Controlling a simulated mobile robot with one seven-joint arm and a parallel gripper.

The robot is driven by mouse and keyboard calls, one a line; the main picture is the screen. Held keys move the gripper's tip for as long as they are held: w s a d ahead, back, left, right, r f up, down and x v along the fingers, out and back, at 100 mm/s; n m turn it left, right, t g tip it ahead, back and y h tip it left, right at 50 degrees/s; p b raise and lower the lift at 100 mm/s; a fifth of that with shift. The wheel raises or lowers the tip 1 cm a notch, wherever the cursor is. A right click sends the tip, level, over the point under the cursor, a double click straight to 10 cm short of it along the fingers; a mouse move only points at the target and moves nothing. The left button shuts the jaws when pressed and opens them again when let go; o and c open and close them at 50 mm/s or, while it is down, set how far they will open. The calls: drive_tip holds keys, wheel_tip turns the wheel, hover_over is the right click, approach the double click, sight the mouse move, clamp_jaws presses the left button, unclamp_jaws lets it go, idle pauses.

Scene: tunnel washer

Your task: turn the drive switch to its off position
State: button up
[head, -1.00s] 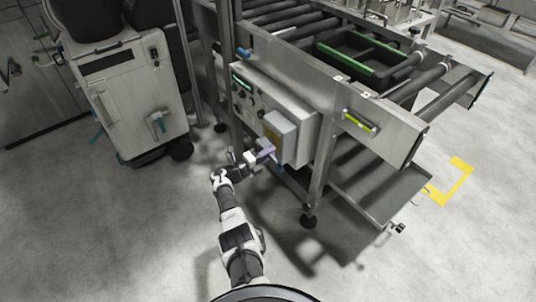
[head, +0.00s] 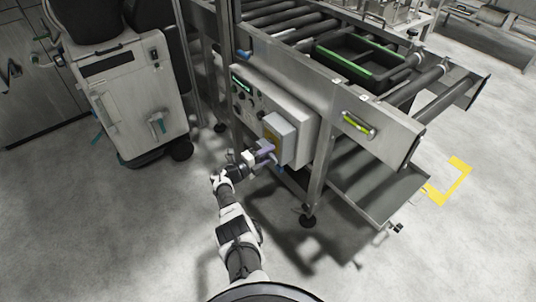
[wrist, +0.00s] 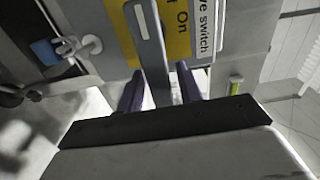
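The drive switch is on a grey box (head: 281,137) with a yellow plate, on the side of the conveyor frame. In the wrist view, its grey lever (wrist: 148,40) crosses the yellow plate (wrist: 178,42), with "On" readable beside it and "ve switch" on a white label (wrist: 204,28). My gripper (head: 266,153) is just in front of the box. In the wrist view, my gripper (wrist: 161,82) has its two purple fingers apart, one on either side of the lever's near end. Contact is not clear. The rest of the plate's lettering is hidden or out of view.
A control panel (head: 244,94) with knobs and a green display is left of the box. A yellow-green handle (head: 358,126) is to its right. A frame leg (head: 318,180) stands close right of my arm. A white wheeled cabinet (head: 140,100) stands left; floor between is clear.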

drive_tip(key=shift+o, duration=0.5)
drive_tip(key=p+v, duration=0.2)
drive_tip(key=v, duration=1.1)
drive_tip(key=shift+s+a, duration=0.25)
drive_tip(key=shift+a, duration=0.1)
